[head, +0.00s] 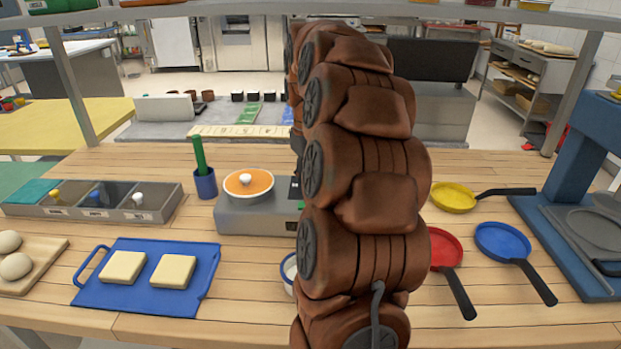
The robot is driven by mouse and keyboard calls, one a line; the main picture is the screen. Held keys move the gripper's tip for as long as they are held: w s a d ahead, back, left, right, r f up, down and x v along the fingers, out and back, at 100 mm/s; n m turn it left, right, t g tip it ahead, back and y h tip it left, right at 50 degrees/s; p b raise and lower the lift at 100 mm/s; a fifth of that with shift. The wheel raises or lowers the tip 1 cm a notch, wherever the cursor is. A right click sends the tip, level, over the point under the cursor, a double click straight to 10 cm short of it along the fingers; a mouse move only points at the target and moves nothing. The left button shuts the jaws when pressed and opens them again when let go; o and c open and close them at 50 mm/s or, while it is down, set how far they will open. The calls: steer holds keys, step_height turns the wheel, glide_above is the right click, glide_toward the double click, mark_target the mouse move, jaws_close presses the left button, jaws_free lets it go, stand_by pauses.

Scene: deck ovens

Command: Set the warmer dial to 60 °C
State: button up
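A grey box-shaped unit (250,222), which looks like the warmer, stands mid-table. A round orange-topped piece with a white knob (246,181) sits on it. Part of its front at the right shows a small dark panel with a greenish mark. The dial is not visible; the right side of the unit is hidden behind my brown arm. No temperature setting can be read. My arm rises through the middle of the head view and reaches toward the back. My gripper is hidden behind it.
A blue board (203,285) with two pale slabs lies at front left. A sectioned grey tray (150,216) and a blue cup (205,184) with a green stick stand left of the unit. Yellow (452,197), red (440,250) and blue (502,241) pans lie right.

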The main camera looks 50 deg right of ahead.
steer(key=o, duration=1.2)
steer(key=shift+c, duration=0.2)
steer(key=shift+a+r, duration=0.1)
steer(key=shift+r, duration=3.7)
